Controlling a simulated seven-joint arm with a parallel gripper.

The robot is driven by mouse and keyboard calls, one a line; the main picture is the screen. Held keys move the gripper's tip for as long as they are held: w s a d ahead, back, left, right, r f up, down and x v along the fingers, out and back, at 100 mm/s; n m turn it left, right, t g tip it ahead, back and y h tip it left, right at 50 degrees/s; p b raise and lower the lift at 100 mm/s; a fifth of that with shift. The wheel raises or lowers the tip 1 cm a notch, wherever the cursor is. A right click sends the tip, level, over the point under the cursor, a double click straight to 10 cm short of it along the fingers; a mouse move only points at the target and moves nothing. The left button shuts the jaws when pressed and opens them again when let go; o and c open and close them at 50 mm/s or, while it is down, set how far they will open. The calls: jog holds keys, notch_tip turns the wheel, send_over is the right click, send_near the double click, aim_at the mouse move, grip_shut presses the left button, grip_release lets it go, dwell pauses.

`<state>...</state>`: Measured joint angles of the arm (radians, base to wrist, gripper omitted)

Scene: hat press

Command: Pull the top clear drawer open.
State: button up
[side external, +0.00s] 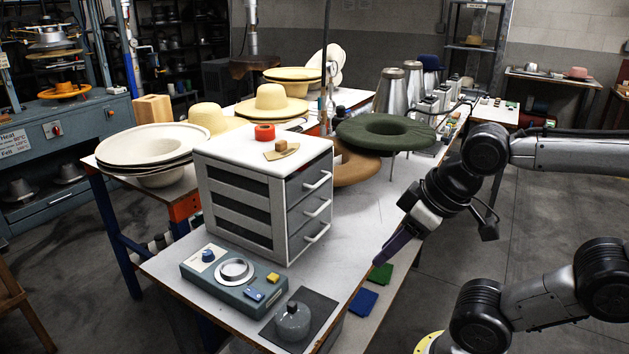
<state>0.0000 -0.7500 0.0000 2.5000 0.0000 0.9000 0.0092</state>
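A small white drawer cabinet (236,203) stands on the table, with its drawer fronts facing right. The top drawer (307,182) has a grey, see-through-looking front and a pale bar handle (318,181); it looks shut. The middle drawer (308,213) and bottom drawer (308,240) below it also look shut. My gripper (378,262) is to the right of the cabinet, lower than the top handle and apart from it, with its dark fingers pointing down and left. The fingers overlap in this view, so their opening is hidden. I see nothing held.
A grey-blue device (232,276) sits in front. A green hat form (386,132) and a brown one (354,166) stand behind right. Bare tabletop lies right of the drawers.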

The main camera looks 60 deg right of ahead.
jog(key=shift+s+f, duration=0.1)
jog(key=shift+s, duration=0.05)
jog(key=shift+c, duration=0.3)
jog(key=w+d+r+m, duration=0.1)
jog(key=w+r+m, duration=0.55)
jog(key=r, duration=0.45)
jog(key=w+d+r+m+g, duration=0.1)
jog(key=w+d+r+m, duration=0.4)
jog(key=w, duration=0.3)
jog(key=m+g, duration=0.2)
jog(key=m, duration=0.4)
send_over(323, 179)
jog(key=s, duration=0.3)
jog(key=s+x, duration=0.1)
jog(key=x, duration=1.4)
jog(key=s+x, duration=0.1)
jog(key=x, duration=0.4)
jog(key=shift+f, duration=0.15)
